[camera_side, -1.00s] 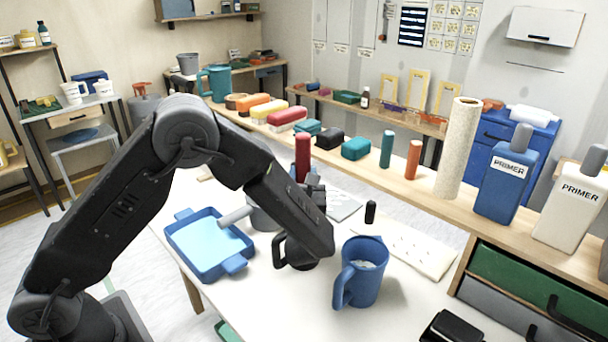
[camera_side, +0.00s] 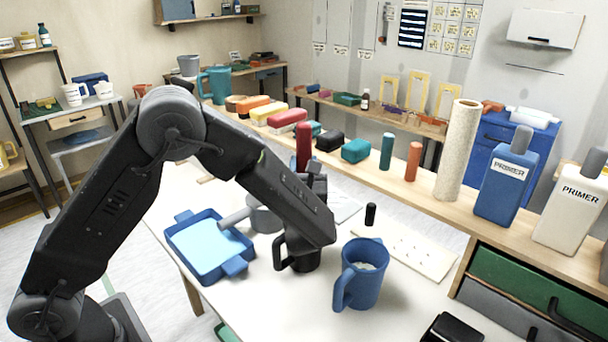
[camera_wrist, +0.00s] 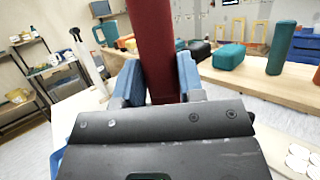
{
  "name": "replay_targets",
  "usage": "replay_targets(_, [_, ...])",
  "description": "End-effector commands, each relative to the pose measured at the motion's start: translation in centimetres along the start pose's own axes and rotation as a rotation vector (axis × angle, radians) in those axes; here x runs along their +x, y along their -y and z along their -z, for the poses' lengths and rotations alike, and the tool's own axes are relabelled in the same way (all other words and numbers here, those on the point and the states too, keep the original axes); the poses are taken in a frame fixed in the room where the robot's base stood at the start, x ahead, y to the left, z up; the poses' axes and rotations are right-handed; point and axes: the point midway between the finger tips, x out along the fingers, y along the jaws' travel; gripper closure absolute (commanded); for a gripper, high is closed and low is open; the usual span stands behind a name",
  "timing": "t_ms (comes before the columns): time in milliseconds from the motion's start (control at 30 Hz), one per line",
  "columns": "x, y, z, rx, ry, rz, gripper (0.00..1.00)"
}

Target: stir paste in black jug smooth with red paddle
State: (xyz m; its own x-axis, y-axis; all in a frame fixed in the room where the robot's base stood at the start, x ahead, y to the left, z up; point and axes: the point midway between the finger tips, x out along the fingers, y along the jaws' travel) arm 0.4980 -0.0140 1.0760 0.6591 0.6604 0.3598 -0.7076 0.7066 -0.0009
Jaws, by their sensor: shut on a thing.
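The red paddle (camera_side: 303,146) stands about upright, its handle rising above my gripper (camera_side: 313,183). In the wrist view the red paddle (camera_wrist: 154,45) sits between the two blue fingers of my gripper (camera_wrist: 157,85), which are shut on it. The black jug (camera_side: 282,262) stands on the white table, below my gripper and largely hidden behind my forearm. Its handle shows at the left. The lower end of the paddle and the paste in the jug are hidden, so I cannot tell how deep the paddle reaches.
A blue jug (camera_side: 361,285) with pale contents stands close to the right of the black jug. A white board (camera_side: 418,250) and a small black cylinder (camera_side: 370,213) are behind. A shelf with bottles runs along the back.

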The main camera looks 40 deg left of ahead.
Motion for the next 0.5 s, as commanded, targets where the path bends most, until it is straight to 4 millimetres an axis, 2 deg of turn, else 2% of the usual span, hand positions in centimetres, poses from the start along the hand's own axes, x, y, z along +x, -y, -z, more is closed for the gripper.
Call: replay_targets(500, [1.8, 0.0, -4.7, -0.003, 0.002, -0.001, 0.99])
